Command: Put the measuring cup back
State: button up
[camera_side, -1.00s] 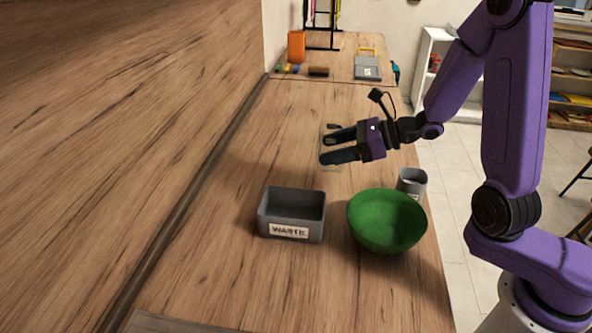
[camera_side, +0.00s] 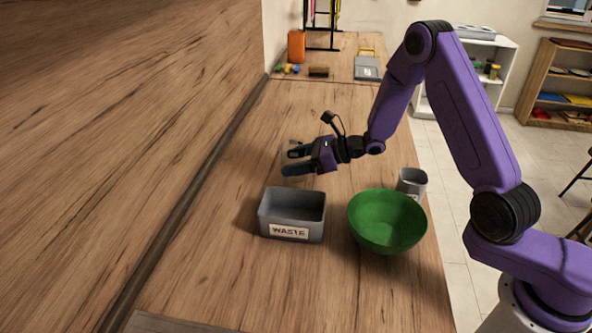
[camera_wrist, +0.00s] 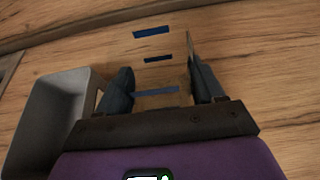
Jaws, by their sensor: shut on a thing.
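The measuring cup (camera_wrist: 158,58) is clear, with blue marks, and shows between my fingers in the wrist view. My gripper (camera_wrist: 160,82) is shut on it, one finger on each side. In the side view my gripper (camera_side: 289,162) is over the counter, just beyond the grey waste bin; the cup's clear body can hardly be made out there. Whether the cup's base touches the counter I cannot tell.
The open waste bin (camera_side: 265,222) also shows at left in the wrist view (camera_wrist: 48,125). A green bowl (camera_side: 387,228) and a labelled grey container (camera_side: 412,186) stand to its right. A grey box (camera_side: 367,69) and an orange item (camera_side: 296,47) are farther back.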

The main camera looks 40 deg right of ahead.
jog(key=shift+f, duration=1.45)
jog(key=shift+f, duration=0.1)
jog(key=o, duration=1.1)
